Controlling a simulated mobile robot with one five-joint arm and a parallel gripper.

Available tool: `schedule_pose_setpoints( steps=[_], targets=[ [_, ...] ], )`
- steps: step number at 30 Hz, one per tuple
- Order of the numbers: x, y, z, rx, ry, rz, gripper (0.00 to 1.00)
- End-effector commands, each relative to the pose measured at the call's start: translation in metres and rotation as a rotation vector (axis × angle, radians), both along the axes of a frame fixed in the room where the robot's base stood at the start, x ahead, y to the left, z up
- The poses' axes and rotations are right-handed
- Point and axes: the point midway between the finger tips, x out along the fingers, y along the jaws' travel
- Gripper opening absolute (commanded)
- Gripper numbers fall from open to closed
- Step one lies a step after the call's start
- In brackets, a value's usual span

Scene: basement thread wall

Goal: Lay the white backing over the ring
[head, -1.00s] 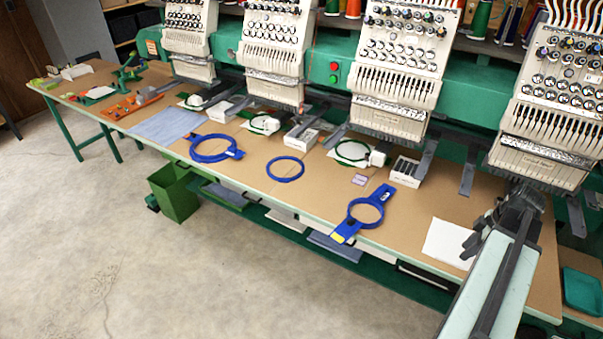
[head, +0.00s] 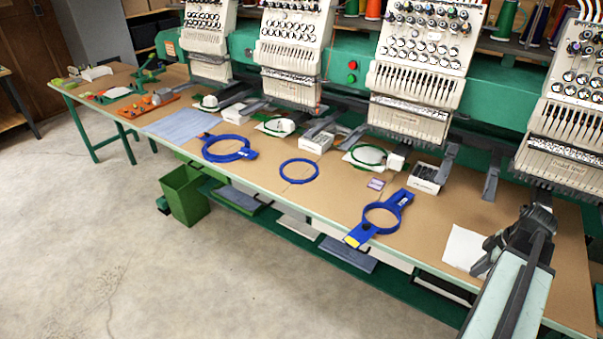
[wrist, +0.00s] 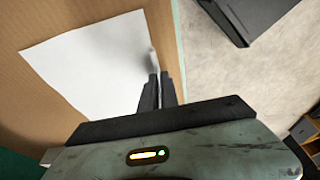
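The white backing (head: 461,247) is a square white sheet lying on the tan table near its front edge, at the right of the head view. It also shows in the wrist view (wrist: 90,65), where a narrow strip of its edge rises between the fingertips. My gripper (wrist: 157,82) is at that edge, its fingers close together on the strip; in the head view my gripper (head: 487,256) covers the sheet's right side. A plain blue ring (head: 299,171) lies flat and uncovered at mid-table, well left of the sheet.
A blue hoop with arms (head: 381,218) lies between ring and backing; another blue hoop (head: 228,148) lies left of the ring. A small purple packet (head: 376,184) and a white box (head: 425,178) lie behind. Embroidery machine heads (head: 415,75) overhang the table's back.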

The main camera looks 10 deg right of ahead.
Motion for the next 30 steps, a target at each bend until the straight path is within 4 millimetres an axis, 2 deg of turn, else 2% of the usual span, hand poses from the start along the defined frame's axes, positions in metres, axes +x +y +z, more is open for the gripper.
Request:
schedule_pose_setpoints(
  steps=[5,21,30],
  targets=[
    [0.0,0.0,0.003,0.0,0.0,0.0,0.0],
    [0.001,0.0,0.052,0.0,0.0,0.001,0.0],
    [0.001,0.001,0.05,0.0,0.0,0.001,0.0]
  ],
)
